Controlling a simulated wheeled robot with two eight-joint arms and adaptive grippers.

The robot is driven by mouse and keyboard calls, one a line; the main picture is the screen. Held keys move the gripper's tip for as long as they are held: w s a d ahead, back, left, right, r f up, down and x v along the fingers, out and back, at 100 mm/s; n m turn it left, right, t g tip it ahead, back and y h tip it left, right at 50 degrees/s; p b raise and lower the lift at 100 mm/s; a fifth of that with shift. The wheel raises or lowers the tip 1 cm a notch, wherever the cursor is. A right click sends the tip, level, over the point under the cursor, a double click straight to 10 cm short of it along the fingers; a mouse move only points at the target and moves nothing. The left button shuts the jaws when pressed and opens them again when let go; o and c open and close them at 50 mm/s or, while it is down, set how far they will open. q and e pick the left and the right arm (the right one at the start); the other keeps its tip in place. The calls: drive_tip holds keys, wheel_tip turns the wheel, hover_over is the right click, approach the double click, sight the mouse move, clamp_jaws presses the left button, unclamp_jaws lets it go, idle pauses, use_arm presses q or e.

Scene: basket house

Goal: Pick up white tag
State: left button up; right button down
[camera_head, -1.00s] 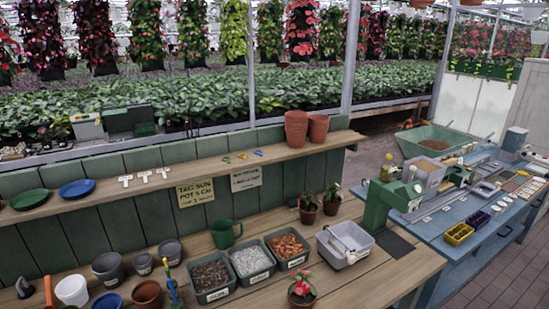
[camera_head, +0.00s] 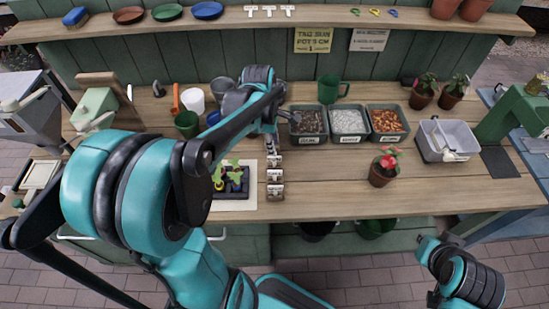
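Three white T-shaped tags stand in a row on the back shelf, at the top of the head view: the left tag (camera_head: 250,11), the middle tag (camera_head: 268,11) and the right tag (camera_head: 286,11). My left arm reaches in from the lower left over the table. My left gripper (camera_head: 289,117) is dark and small, near the left edge of the dark-filled tray, well below and in front of the tags. Its fingers are hard to make out, so I cannot tell whether it is open or shut. Part of my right arm shows at the lower right; its gripper is not in view.
Trays of dark chips (camera_head: 309,136), white gravel (camera_head: 346,138) and orange chips (camera_head: 386,137) stand behind a flowering pot (camera_head: 382,170). A green mug (camera_head: 329,90) stands below the shelf. A grey tub (camera_head: 430,150) is at right.

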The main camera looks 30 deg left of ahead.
sight(274, 163)
use_arm(q)
drive_tip(key=shift+w+a+f+n, duration=0.35)
drive_tip(key=shift+a+f+n, duration=0.2)
drive_tip(key=shift+n, duration=0.45)
drive_tip(key=shift+d+f+b, duration=0.1)
drive_tip(key=shift+f+b, duration=0.25)
drive_tip(key=shift+f, duration=0.55)
drive_tip(key=f+b, duration=0.1)
drive_tip(key=f, duration=0.3)
drive_tip(key=f+b, duration=0.1)
drive_tip(key=shift+w+d+f+b, duration=0.2)
drive_tip(key=shift+d+f+b, duration=0.1)
drive_tip(key=shift+d+f, duration=0.1)
clamp_jaws()
drive_tip(key=shift+r, duration=0.1)
